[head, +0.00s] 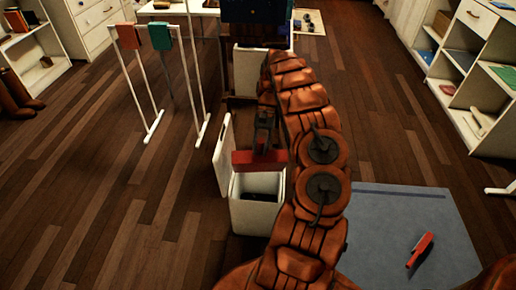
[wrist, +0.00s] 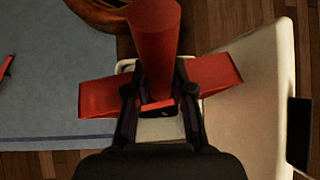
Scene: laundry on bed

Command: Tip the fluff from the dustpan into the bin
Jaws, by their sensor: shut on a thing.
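My gripper (head: 263,140) is shut on the red dustpan (head: 258,160), which it holds just above the white bin (head: 254,218). In the wrist view the dustpan (wrist: 215,74) spreads to both sides of the fingers (wrist: 160,112), with its thick round handle towards the camera. The bin is open; its pale lid (head: 222,155) stands raised at its left side, and the lid fills the right of the wrist view (wrist: 255,80). Something dark shows inside the bin, too unclear to name. I cannot make out any fluff on the dustpan.
A blue-grey mat (head: 385,240) lies right of the bin, with a red-handled brush (head: 420,249) on it. A white drying rack (head: 150,85) with cloths stands at the back left. White shelves (head: 480,75) line the right. The wooden floor at left is clear.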

